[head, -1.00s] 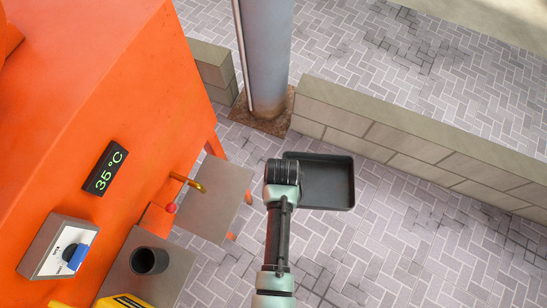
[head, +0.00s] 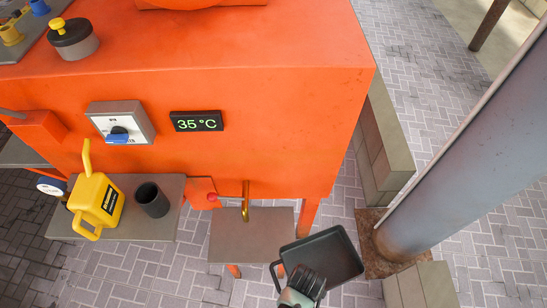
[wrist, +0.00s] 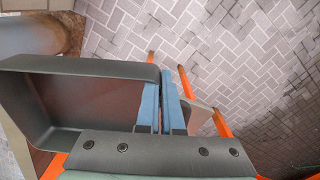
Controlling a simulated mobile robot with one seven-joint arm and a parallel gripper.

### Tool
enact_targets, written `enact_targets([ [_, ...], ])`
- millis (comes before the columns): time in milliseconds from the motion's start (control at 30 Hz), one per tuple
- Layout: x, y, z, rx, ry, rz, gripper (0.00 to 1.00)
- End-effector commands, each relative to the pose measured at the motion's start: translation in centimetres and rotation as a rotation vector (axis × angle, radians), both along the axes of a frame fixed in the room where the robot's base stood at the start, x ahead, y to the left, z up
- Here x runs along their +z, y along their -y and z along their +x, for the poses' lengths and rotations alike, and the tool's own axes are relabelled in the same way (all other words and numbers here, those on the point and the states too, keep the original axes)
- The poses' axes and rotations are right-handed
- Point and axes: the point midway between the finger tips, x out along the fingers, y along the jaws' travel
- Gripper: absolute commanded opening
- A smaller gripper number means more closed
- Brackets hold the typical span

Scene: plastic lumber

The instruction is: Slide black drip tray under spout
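The black drip tray (head: 325,258) is held in the air beside the right front of a grey shelf (head: 238,246). The brass spout (head: 246,200) comes out of the orange machine above that shelf, to the left of the tray. My gripper (head: 285,268) is at the tray's left edge in the head view, its fingertips largely hidden. In the wrist view the blue fingers (wrist: 161,100) are closed together on one wall of the tray (wrist: 75,92), which fills the left of that picture.
A grey side table (head: 115,222) holds a yellow container (head: 97,200) and a dark cup (head: 152,200). A machine leg (head: 309,216) stands behind the tray. A pillar (head: 455,160) and low block walls (head: 385,140) are at the right.

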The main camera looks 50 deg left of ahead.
Motion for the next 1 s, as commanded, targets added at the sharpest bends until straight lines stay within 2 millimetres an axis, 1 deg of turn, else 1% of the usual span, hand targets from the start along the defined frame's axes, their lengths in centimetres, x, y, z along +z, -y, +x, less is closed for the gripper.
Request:
enact_targets([
  [33, -2.6, -0.8, -1.0, 0.147, 0.0, 0.0, 0.0],
  [100, -4.5, -1.7, -2.3, 0.356, 0.0, 0.001, 0.0],
  [200, -7.0, -2.7, -4.1, 0.635, -0.001, 0.001, 0.0],
  [300, -9.0, -3.4, -5.6, 0.87, 0.0, 0.003, 0.0],
  [400, -10.3, -3.8, -6.7, 1.044, 0.001, 0.004, 0.0],
  [500, -11.0, -4.1, -7.4, 1.155, 0.003, 0.004, 0.0],
  [600, -11.2, -4.2, -7.7, 1.209, 0.003, 0.005, 0.0],
  [1000, -11.1, -4.1, -7.7, 1.217, 0.002, 0.005, 0.0],
])
